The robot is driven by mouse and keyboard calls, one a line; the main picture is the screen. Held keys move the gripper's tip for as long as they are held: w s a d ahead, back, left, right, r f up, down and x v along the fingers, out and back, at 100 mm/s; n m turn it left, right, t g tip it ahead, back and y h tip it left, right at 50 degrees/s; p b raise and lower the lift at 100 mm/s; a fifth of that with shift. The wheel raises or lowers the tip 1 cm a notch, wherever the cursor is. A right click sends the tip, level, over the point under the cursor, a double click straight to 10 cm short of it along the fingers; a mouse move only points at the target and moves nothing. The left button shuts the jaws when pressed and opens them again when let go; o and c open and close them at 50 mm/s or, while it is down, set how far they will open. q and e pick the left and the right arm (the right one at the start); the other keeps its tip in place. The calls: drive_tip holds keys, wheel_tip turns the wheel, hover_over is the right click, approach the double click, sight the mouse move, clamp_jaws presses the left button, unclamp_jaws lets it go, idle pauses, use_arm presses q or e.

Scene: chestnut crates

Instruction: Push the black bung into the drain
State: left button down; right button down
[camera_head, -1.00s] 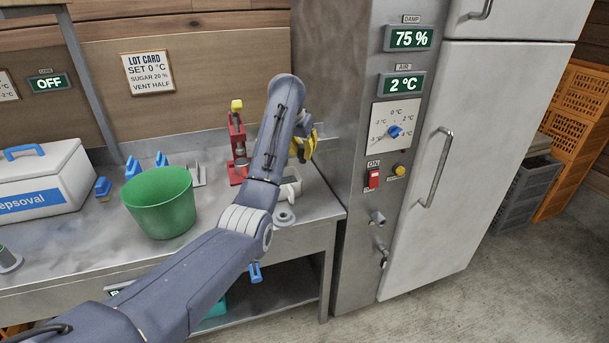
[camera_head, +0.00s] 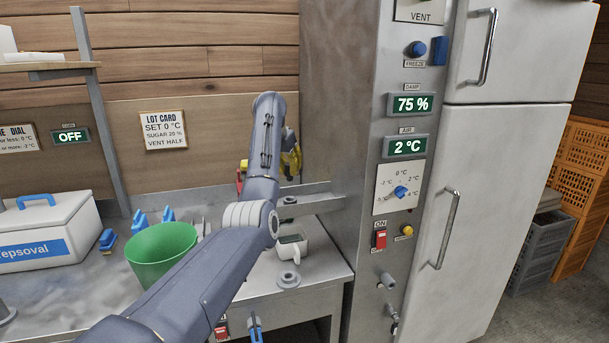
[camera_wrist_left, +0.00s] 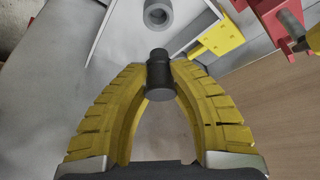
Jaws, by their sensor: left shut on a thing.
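The black bung (camera_wrist_left: 160,78) is between the fingertips of my left gripper (camera_wrist_left: 160,72) in the left wrist view. The two yellow fingers are shut on it. A grey round fitting with a dark hole (camera_wrist_left: 158,14), which looks like the drain, lies beyond the bung and apart from it. In the head view my left gripper (camera_head: 290,160) is partly hidden behind my arm, above the back of the bench. The bung cannot be made out clearly there. My right gripper is not in view.
A grey ringed piece (camera_head: 289,278) stands at the bench's front right corner, near a white cup (camera_head: 303,250). A green bucket (camera_head: 160,255) and white box (camera_head: 45,232) stand left. A red stand (camera_wrist_left: 282,22) is close to my left gripper. The steel cabinet (camera_head: 340,100) rises right.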

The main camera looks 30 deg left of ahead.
sight(288, 178)
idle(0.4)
use_arm(q)
drive_tip(key=shift+f, duration=2.8)
drive_tip(key=shift+f, duration=1.75)
drive_tip(key=c, duration=1.2)
unclamp_jaws()
drive_tip(key=shift+o, duration=0.2)
